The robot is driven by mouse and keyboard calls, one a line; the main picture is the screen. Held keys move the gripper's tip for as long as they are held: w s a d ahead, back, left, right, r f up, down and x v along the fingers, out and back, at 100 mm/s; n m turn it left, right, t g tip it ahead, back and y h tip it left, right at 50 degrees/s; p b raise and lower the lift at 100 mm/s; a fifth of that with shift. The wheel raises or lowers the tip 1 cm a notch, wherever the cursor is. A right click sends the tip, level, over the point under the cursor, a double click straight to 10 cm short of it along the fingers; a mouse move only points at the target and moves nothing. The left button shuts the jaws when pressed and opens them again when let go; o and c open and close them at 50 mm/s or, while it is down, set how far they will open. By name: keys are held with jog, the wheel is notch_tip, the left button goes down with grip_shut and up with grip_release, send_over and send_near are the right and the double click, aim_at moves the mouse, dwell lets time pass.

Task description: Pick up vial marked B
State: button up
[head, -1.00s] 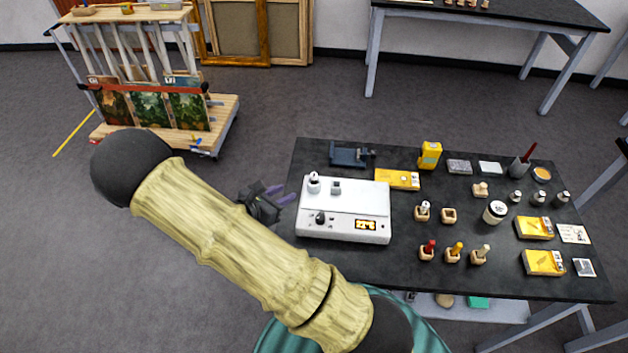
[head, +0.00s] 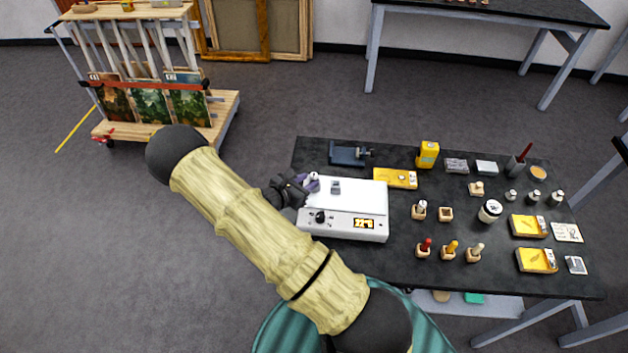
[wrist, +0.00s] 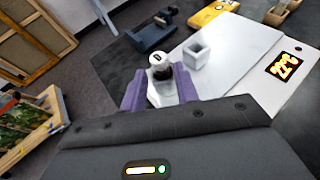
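A small dark vial with a white cap (wrist: 156,60) stands upright in a pale square holder on the white hotplate (wrist: 240,60). A single letter shows on the cap; it looks like B or D, too small to be sure. My gripper (wrist: 160,88) is open, with its purple fingers apart on either side of the vial and holder. I cannot tell whether either finger touches them. In the head view my gripper (head: 308,184) is at the left end of the hotplate (head: 352,205), partly hiding the vial.
An empty pale square holder (wrist: 196,53) stands on the hotplate right beside the vial. A dark blue device (head: 347,156) and a yellow packet (head: 395,178) lie behind. Several bottles, stoppers and yellow boxes (head: 536,260) fill the right of the black table.

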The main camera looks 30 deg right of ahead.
aim_at(312, 177)
jog(key=shift+w+d+r+p, duration=0.1)
jog(key=shift+d+p, duration=0.2)
jog(key=shift+d, duration=0.05)
jog(key=p+x, duration=0.1)
jog(key=x, duration=0.1)
jog(key=p+x, duration=0.1)
jog(key=x, duration=0.1)
jog(key=shift+d+r, duration=0.25)
jog(key=shift+r, duration=0.1)
jog(key=shift+w+d+f, duration=0.1)
jog(key=shift+f, duration=0.05)
grip_shut()
